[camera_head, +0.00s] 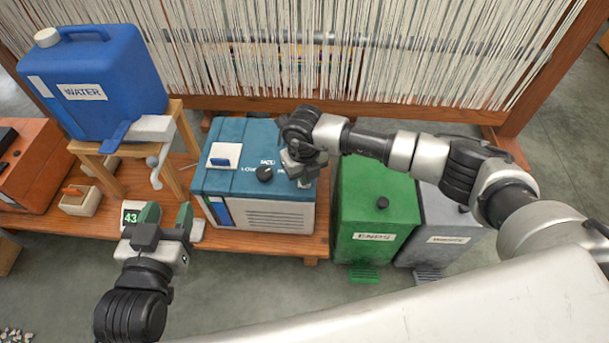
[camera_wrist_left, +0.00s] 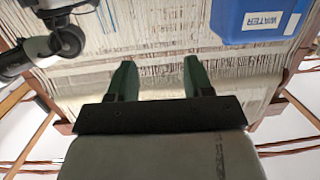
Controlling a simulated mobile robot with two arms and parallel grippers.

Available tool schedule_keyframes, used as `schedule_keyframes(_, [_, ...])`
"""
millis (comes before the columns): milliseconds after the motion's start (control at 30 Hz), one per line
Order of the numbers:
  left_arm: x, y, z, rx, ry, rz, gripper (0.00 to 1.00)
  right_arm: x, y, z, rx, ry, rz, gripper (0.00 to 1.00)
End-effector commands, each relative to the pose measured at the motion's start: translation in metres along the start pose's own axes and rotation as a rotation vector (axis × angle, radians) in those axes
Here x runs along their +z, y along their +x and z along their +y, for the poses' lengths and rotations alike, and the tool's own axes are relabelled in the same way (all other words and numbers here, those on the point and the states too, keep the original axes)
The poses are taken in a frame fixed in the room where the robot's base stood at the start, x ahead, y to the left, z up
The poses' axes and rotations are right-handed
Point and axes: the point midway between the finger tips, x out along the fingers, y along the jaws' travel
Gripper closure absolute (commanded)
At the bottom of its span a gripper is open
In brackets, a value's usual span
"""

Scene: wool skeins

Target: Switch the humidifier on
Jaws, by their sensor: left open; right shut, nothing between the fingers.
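The humidifier (camera_head: 277,148) is a teal box on the low wooden shelf. Its top has a white plate with a blue switch (camera_head: 222,161) at the left and a black dial (camera_head: 264,174) with printed labels, partly hidden. I cannot tell the switch's position. My right gripper (camera_head: 303,179) is shut and empty, over the top's right side, right of the dial. Whether it touches the top is unclear. My left gripper (camera_head: 168,212) is open and empty, in front of the shelf and left of the humidifier. Its green fingers also show in the left wrist view (camera_wrist_left: 160,67).
A blue WATER canister (camera_head: 110,75) stands on a wooden stand (camera_head: 176,113) at the left. A small display reading 43 (camera_head: 131,217) is beside my left gripper. A green ENDS bin (camera_head: 372,205) and a grey bin (camera_head: 440,222) stand right. A loom (camera_head: 380,60) is behind.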

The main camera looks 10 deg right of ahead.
Motion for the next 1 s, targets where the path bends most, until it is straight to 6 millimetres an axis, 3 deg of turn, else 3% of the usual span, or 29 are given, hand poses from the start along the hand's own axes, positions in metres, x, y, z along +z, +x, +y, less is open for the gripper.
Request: schedule_keyframes(1000, [-0.017,0.003,0.002,0.006,-0.001,0.124,0.49,0.000,0.007,0.000,0.000,0.000,0.000,1.00])
